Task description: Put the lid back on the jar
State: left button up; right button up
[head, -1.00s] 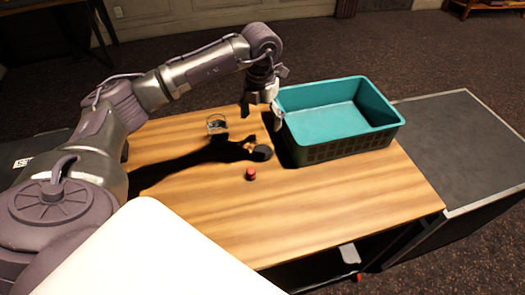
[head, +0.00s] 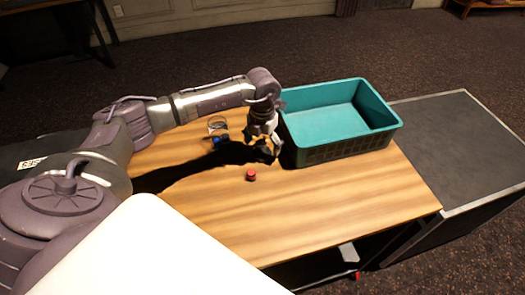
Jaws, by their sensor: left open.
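A small clear glass jar (head: 217,124) stands on the wooden table, left of my gripper. The lid is not clearly seen now; a dark round piece that may be it lay where my gripper now is. My left gripper (head: 266,152) is open and low over the table, between the jar and the teal basket. Its fingers and the arm's shadow hide what is beneath, so I cannot tell if it touches anything. My right gripper is not in view.
A small red object (head: 251,175) stands on the table (head: 330,205) just in front of my gripper. A small blue item (head: 219,141) is by the jar. An empty teal basket (head: 335,112) stands close right of the gripper. The table's front right is clear.

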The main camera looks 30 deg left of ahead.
aim_at(262, 154)
pick_arm(q)
jog(key=shift+f, duration=1.35)
jog(key=c, duration=0.8)
